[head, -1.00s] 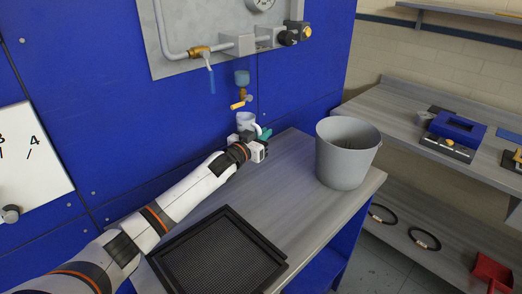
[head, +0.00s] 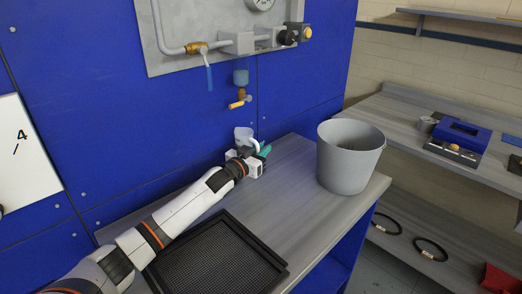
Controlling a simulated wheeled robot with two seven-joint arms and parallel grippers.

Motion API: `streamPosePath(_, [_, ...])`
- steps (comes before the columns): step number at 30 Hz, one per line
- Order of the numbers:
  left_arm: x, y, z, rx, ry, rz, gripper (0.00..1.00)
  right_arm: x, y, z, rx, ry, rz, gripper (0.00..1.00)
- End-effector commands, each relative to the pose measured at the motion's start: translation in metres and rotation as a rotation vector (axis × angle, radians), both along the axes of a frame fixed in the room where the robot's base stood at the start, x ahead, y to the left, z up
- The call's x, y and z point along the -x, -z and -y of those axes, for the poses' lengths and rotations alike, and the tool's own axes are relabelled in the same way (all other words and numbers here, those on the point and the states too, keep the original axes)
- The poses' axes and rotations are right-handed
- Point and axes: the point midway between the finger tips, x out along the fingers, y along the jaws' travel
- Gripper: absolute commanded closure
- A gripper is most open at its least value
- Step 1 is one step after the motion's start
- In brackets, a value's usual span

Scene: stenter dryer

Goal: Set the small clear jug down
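The small clear jug (head: 243,135) is a pale, translucent vessel with a white handle, in the head view below the small tap. My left gripper (head: 259,157) is at the jug's handle side, close to the blue wall and over the back of the grey bench (head: 300,211). Its teal-green fingertips show just right of the jug. The gripper appears closed around the handle, though its body partly hides the grip. The jug looks roughly upright. I cannot tell whether its base touches the bench. My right gripper is not in view.
A grey bucket (head: 347,160) stands on the bench to the right. A black mesh tray (head: 217,262) lies at the bench's front left. A brass tap (head: 240,102) sticks out above the jug. Bare bench lies between tray, bucket and wall.

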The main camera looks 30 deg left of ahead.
Motion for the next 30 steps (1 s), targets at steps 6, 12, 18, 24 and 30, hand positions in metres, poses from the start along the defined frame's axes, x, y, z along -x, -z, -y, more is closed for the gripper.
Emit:
streamPosePath(6, [0.000,-0.001,0.000,0.000,0.000,0.000,0.67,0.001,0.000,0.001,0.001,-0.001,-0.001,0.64])
streamPosePath(12, [0.000,-0.005,0.000,-0.001,0.000,0.001,0.67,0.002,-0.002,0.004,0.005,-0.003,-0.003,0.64])
streamPosePath(18, [0.025,-0.002,-0.003,0.000,0.001,-0.002,0.67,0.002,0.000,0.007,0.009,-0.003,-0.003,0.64])
streamPosePath(24, [0.067,-0.001,-0.009,-0.002,0.000,-0.004,0.67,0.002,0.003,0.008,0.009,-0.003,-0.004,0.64])
streamPosePath(30, [0.100,-0.002,-0.014,-0.001,0.000,-0.002,0.67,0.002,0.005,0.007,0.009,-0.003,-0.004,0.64])
